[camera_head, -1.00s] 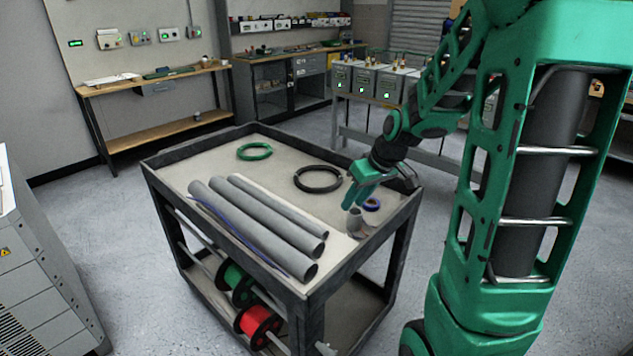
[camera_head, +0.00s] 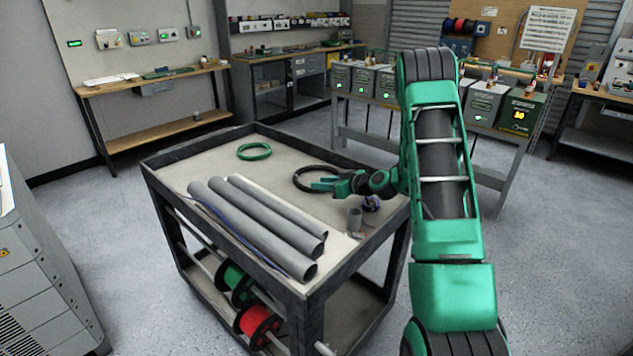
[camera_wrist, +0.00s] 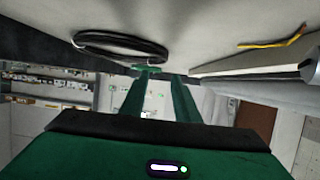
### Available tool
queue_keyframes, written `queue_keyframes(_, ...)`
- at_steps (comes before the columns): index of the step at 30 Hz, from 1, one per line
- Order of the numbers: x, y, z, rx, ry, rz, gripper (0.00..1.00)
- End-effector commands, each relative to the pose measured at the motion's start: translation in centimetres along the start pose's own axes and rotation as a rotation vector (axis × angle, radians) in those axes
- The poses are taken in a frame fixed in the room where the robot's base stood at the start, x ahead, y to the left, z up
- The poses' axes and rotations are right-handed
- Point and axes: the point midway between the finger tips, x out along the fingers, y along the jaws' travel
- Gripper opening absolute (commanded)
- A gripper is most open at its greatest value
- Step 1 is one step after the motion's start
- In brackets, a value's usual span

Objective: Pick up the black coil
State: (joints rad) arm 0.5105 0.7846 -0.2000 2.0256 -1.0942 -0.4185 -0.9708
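The black coil (camera_head: 297,183) is a ring lying flat on the cart top, right of the green coil. In the head view my gripper (camera_head: 321,184) overlaps its right and near part, fingers pointing left. In the wrist view, with the tabletop upside down, the black coil (camera_wrist: 120,56) shows above and left of my two spread fingers (camera_wrist: 158,80). Nothing is between the fingers; the gripper is open. The coil does not appear to be held. I cannot tell how high the fingers are above the cart top.
The cart top (camera_head: 215,172) also holds a green coil (camera_head: 254,156), several grey pipes (camera_head: 262,232) and a small grey cup-like piece (camera_head: 355,219). A raised dark rim surrounds the cart top. Grey boxes on a bench (camera_head: 361,80) stand behind.

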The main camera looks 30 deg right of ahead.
Motion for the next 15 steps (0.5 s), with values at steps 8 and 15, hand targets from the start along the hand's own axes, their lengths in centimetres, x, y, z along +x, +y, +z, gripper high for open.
queue_keyframes(8, 4.0, -0.1, 0.0, -0.003, 0.0, -0.003, 0.29)
queue_keyframes(15, 5.5, -0.1, 0.1, -0.001, -0.002, -0.002, 0.29)
